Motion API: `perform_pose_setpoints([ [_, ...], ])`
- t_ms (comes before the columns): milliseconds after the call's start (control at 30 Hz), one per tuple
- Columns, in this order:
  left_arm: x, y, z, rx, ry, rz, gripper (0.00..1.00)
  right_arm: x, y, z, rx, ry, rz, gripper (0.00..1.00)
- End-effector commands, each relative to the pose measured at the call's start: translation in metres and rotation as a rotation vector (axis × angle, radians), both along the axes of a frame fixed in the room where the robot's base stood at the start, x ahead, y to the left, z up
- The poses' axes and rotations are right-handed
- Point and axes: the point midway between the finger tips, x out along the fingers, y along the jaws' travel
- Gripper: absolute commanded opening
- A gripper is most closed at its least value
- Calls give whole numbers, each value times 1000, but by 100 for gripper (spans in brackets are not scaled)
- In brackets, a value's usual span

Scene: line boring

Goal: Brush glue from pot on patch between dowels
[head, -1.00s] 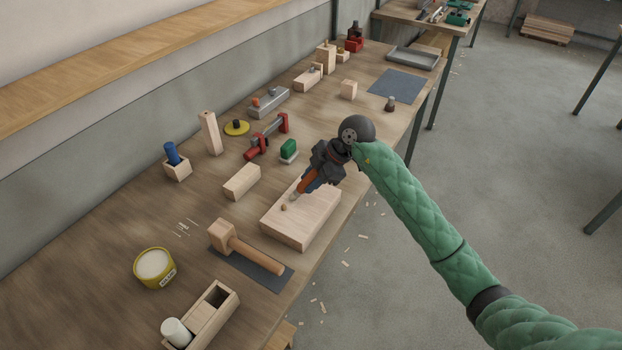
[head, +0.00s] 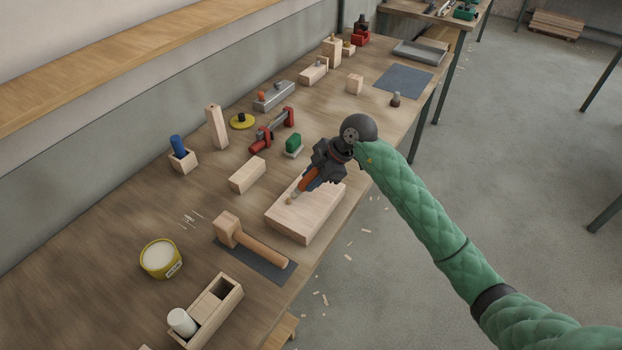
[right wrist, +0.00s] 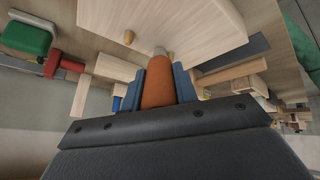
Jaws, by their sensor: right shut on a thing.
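The board (head: 306,218) is a thick pale wood block on the bench. My right gripper (head: 311,181) is above it, shut on the brush (head: 307,184) by its orange handle. The right wrist view also shows the gripper's blue fingertips (right wrist: 158,82) on both sides of the brush handle (right wrist: 158,90). The brush tip is low over the board, close to a short dowel (right wrist: 129,38); contact cannot be told. A second small peg end shows beside the tip. No glue patch can be made out. The yellow glue pot (head: 161,259) stands open, filled with pale glue. My left gripper is out of view.
A wooden mallet (head: 250,241) lies on a dark mat in front of the board. A wooden box (head: 215,311) holds a white cylinder.

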Motion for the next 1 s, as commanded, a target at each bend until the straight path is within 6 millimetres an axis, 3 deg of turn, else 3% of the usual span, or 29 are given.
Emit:
perform_pose_setpoints([
  [533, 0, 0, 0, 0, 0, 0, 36, 32, -24, 1, -1, -2, -1, 2],
  [1000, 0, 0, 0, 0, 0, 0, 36, 35, -26, 0, -1, -3, -3, 2],
])
